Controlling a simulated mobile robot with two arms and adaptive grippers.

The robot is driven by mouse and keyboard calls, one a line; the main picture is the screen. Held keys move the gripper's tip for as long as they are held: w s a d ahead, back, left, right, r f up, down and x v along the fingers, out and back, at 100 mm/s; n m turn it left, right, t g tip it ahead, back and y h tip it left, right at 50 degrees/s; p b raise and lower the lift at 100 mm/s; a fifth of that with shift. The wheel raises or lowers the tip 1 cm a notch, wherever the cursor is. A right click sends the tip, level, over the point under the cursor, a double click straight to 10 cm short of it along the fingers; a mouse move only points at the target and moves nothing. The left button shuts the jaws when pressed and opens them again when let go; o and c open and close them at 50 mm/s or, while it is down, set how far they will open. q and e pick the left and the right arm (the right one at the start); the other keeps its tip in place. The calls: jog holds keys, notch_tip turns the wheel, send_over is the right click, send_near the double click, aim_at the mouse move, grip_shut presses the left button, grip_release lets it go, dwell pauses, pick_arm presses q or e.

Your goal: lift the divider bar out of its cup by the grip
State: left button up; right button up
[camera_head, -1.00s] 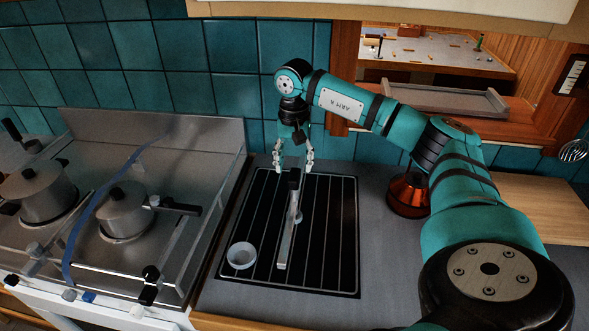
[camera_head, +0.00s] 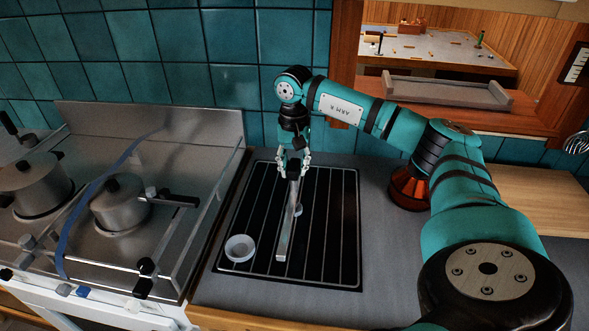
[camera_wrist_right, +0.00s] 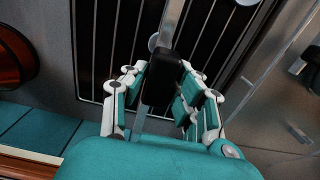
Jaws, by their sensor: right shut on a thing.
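The divider bar (camera_head: 287,228) is a long pale metal bar lying over the slatted black panel in the counter, with a black grip at its far end. The grip shows in the right wrist view (camera_wrist_right: 165,77), between the fingers. My right gripper (camera_head: 293,166) is shut on this grip from above. Its fingers show on both sides of the grip in the right wrist view (camera_wrist_right: 161,92). A small round grey cup (camera_head: 298,209) sits beside the bar's middle; I cannot tell whether the bar is seated in it. My left gripper is not in view.
A wooden board (camera_head: 540,198) lies to the right.

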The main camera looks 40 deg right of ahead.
grip_shut()
jog(key=shift+r, duration=0.15)
jog(key=shift+r+p, duration=1.85)
jog(key=shift+r, duration=0.55)
jog(key=shift+f, duration=0.15)
